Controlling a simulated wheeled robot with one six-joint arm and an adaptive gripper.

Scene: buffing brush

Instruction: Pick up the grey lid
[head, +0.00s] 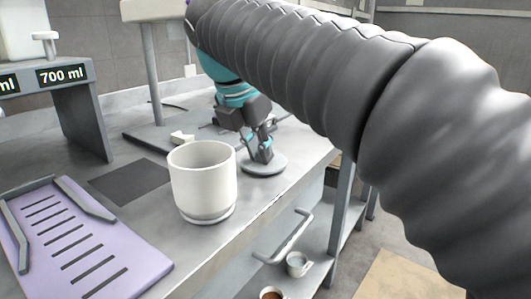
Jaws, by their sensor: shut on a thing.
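The grey lid (265,166) is a flat round disc on the grey worktop, just right of a white pot. My gripper (262,154) reaches down over the lid from above and is shut on its top part. The fingers hide the part they grip. I cannot tell whether the lid touches the worktop or is slightly raised.
The white pot (202,182) stands upright and open close to the lid's left. A purple slotted tray (85,245) lies at the front left. A dark mat (128,181) and a grey stand labelled 700 ml (75,90) are farther left. Small cups (297,264) sit on a lower shelf.

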